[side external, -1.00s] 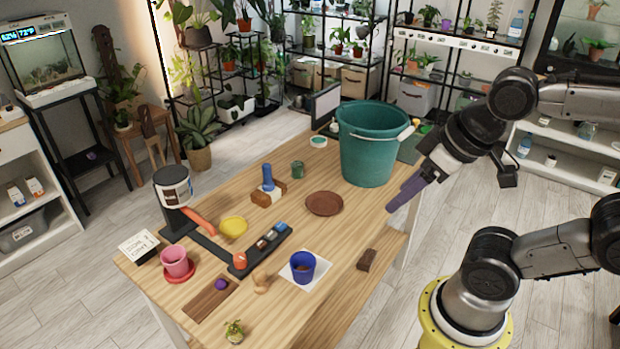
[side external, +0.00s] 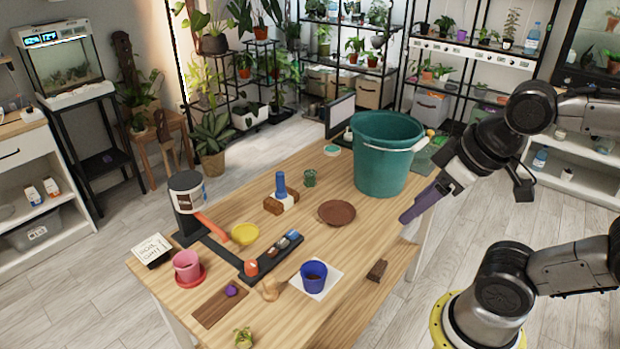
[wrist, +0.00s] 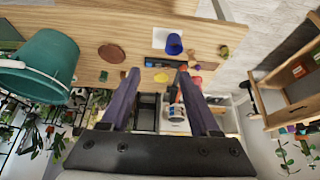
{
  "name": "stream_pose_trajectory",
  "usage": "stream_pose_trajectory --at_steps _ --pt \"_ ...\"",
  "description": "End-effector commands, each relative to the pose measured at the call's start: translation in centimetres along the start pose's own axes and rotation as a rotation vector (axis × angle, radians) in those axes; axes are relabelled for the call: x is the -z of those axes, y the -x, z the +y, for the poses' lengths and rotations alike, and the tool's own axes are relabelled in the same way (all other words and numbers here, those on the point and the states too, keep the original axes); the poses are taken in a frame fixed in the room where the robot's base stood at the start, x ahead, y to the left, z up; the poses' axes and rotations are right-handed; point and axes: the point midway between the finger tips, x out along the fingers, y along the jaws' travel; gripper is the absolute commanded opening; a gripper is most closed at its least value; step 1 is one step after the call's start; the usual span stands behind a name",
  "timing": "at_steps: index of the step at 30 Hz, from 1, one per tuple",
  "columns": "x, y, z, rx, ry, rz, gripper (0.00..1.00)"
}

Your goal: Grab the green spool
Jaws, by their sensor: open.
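A small green cylinder that looks like the green spool (side external: 310,178) stands on the wooden table behind the brown saucer (side external: 336,212), between the teal bucket and the blue-handled brush. In the wrist view a small green spot, likely the same spool (wrist: 103,76), shows left of my fingers. My gripper (side external: 404,219) is by the table's right edge, in front of the bucket and well away from the spool. In the wrist view my gripper's two purple fingers (wrist: 158,72) stand apart with nothing between them.
A blue pot (side external: 313,276), yellow bowl (side external: 245,233), black tool tray (side external: 270,258) and pink pot (side external: 187,265) crowd the left and front. Bare wood surrounds the saucer.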

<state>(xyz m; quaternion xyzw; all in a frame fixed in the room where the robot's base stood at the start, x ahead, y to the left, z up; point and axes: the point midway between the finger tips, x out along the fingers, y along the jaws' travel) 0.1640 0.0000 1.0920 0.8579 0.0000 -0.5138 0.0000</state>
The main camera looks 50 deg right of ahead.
Motion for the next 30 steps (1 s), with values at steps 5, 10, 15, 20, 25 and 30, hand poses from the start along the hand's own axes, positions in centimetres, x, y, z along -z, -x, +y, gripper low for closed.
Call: stream_pose_trajectory --at_steps 5,10,15,20,25,30 --pt "0.0 0.0 0.0 0.000 0.000 0.000 0.62" --pt "0.0 0.0 0.0 0.000 0.000 0.000 0.75" --pt "0.0 0.0 0.0 0.000 0.000 0.000 0.82" --pt "0.0 0.0 0.0 0.000 0.005 0.000 0.82" --pt "0.0 0.0 0.1 -0.003 0.137 -0.002 0.82" --pt "3.0 2.1 0.7 -0.046 0.448 0.056 0.82"
